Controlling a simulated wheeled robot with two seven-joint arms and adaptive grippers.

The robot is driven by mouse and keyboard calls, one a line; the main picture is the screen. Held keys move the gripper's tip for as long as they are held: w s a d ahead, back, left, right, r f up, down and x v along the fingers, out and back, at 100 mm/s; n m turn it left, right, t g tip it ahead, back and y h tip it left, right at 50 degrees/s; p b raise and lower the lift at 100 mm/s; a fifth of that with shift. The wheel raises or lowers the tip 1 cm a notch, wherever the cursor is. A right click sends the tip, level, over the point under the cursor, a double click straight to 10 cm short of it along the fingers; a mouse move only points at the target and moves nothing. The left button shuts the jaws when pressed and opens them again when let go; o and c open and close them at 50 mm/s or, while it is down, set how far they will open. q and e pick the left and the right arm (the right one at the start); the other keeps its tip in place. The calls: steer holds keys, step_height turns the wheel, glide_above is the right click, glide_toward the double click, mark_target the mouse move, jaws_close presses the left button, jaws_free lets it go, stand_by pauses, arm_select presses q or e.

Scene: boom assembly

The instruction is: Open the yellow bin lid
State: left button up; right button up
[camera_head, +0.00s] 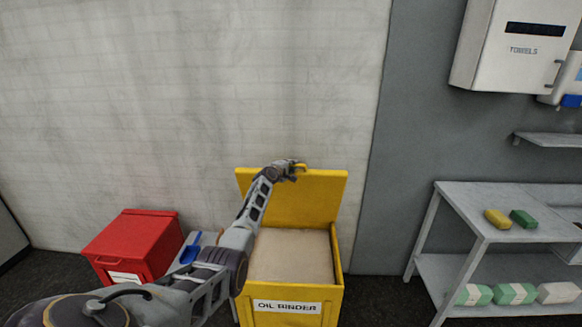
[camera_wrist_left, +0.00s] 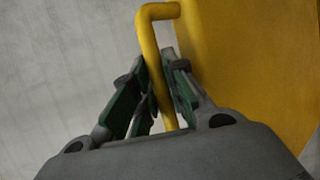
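The yellow bin (camera_head: 290,290) stands on the floor at the bottom middle of the head view, with an "OIL BINDER" label on its front. Its lid (camera_head: 325,195) is raised and stands upright at the back, near the wall. Pale material fills the bin's opening. My left gripper (camera_head: 298,168) is at the lid's top edge. In the left wrist view the gripper (camera_wrist_left: 158,90) has its green-padded fingers on either side of the yellow lid handle (camera_wrist_left: 150,40). The fingers look closed around the bar. The lid (camera_wrist_left: 250,60) fills the right of that view. My right gripper is not visible.
A red bin (camera_head: 135,245) with a closed lid stands to the left, with a blue scoop (camera_head: 190,250) beside it. A grey shelf table (camera_head: 460,200) with sponges and several boxes is at the right. A towel dispenser (camera_head: 510,45) hangs above it.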

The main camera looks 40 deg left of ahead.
arm_select(q)
steer(key=shift+o, duration=0.5)
steer(key=shift+s, duration=0.2)
steer(key=v, duration=1.1)
steer(key=shift+s, duration=0.25)
stand_by(0.7)
steer(key=shift+d+r, duration=0.1)
stand_by(0.3)
